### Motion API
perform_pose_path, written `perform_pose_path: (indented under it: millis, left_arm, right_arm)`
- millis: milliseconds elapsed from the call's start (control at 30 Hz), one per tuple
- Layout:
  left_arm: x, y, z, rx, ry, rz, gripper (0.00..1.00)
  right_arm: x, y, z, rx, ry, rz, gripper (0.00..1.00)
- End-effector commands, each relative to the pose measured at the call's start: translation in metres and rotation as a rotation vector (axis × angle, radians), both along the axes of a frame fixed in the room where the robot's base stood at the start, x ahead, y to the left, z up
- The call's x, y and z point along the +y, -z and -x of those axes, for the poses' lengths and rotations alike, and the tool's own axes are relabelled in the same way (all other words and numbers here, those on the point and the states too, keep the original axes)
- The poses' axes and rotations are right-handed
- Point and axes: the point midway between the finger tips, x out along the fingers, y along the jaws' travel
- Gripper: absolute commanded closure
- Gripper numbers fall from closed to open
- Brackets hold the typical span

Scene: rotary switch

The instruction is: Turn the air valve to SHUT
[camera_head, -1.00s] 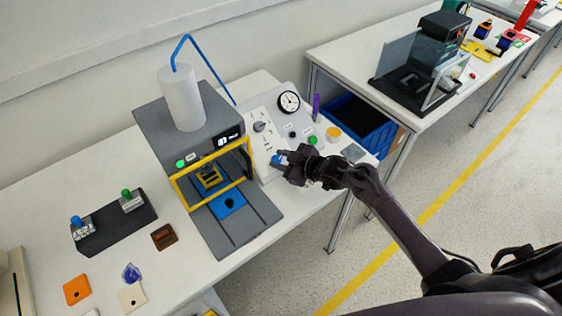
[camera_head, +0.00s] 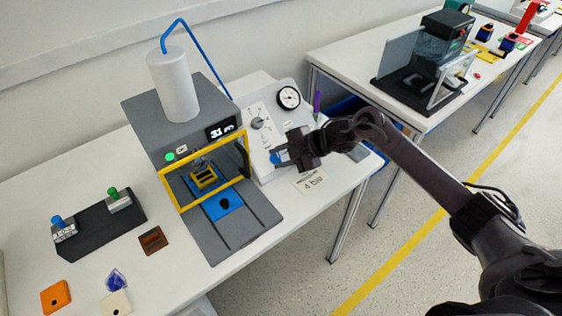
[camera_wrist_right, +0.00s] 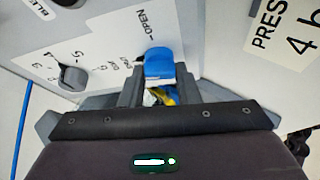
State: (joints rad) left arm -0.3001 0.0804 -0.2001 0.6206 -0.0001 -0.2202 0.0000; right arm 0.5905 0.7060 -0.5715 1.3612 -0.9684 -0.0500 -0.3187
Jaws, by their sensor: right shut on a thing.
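The air valve has a blue handle (camera_wrist_right: 159,64) on the sloped pale panel (camera_wrist_right: 100,45). In the head view the blue handle (camera_head: 275,158) shows only in part beside the gripper. My right gripper (camera_wrist_right: 158,80) is shut on the blue handle, with one finger on each side. It also shows in the head view (camera_head: 284,156), reaching in from the right. My left gripper is not in view.
The panel also carries a grey knob (camera_wrist_right: 73,78) with a numbered scale and a gauge (camera_head: 289,97). A press with a yellow frame (camera_head: 212,172) stands to the left. A blue crate (camera_head: 345,108) lies behind my right arm. A "4 bar" label (camera_head: 312,180) is at the panel's front.

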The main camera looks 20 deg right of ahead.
Motion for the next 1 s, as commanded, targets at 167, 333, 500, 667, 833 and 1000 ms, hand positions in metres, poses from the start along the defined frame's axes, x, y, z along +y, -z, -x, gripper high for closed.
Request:
perform_pose_path:
  millis: [167, 333, 500, 667, 833, 1000]
  left_arm:
    - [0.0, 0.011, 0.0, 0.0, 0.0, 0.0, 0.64]
    - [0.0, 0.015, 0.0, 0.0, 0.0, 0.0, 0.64]
    - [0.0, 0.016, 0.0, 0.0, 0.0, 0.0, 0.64]
    - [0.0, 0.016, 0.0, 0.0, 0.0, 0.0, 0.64]
    - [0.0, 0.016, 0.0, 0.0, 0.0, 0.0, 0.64]
    - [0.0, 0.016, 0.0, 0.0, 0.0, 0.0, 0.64]
  right_arm:
    - [0.0, 0.002, 0.0, -0.022, -0.075, 0.059, 0.94]
    - [0.001, 0.001, 0.0, -0.033, -0.119, 0.093, 0.94]
    - [0.001, 0.001, 0.0, -0.037, -0.138, 0.107, 0.94]
    - [0.001, 0.001, 0.001, -0.038, -0.144, 0.111, 0.94]
    - [0.001, 0.001, 0.001, -0.038, -0.145, 0.111, 0.94]
    - [0.001, 0.001, 0.001, -0.038, -0.144, 0.11, 0.6]
